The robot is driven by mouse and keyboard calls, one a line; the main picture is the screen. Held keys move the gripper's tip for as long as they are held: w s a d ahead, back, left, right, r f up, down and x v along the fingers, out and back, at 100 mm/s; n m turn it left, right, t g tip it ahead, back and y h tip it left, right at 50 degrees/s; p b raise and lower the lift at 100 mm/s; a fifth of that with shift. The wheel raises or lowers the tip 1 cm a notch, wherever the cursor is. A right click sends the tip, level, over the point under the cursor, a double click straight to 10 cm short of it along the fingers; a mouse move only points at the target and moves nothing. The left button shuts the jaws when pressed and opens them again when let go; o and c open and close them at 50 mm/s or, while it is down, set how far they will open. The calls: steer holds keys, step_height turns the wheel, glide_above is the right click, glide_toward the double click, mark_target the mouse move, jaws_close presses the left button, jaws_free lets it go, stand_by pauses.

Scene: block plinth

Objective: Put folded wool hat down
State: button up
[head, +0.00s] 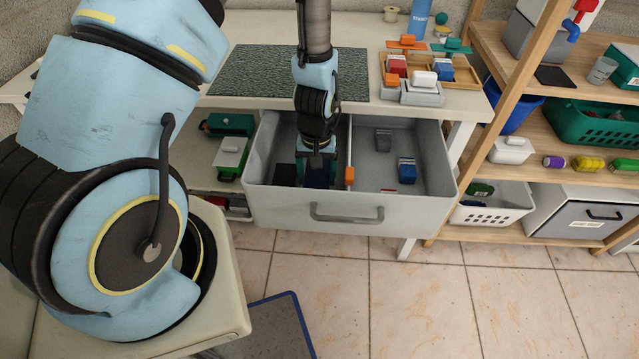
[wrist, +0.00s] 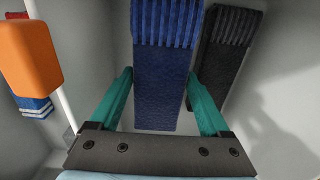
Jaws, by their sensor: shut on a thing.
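A folded wool hat, dark blue with a ribbed end, is between the teal fingers of my gripper (wrist: 160,78) in the wrist view (wrist: 165,95). In the head view the hat (head: 317,180) shows dark below my gripper (head: 318,158), inside the left compartment of the open grey drawer (head: 330,195). My gripper is shut on the hat. A black folded hat-like piece (wrist: 225,50) lies right beside it in the wrist view and at its left in the head view (head: 285,174). I cannot tell whether the held hat touches the drawer floor.
A divider carries an orange block (head: 350,177). The right compartment holds a grey piece (head: 383,140) and a blue-and-white piece (head: 407,170), with free floor around them. The tabletop above has a dark mat (head: 265,72) and a wooden tray (head: 462,70) of small items.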

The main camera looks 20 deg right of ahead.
mark_target(317, 187)
steer(key=shift+f+p, duration=0.45)
steer(key=shift+f, duration=1.8)
steer(key=shift+f, duration=0.1)
steer(key=shift+f, duration=0.15)
steer(key=o, duration=1.4)
step_height(317, 187, up, 13)
steer(key=b, duration=0.2)
steer(key=shift+f+b, duration=0.15)
steer(key=shift+b, duration=0.15)
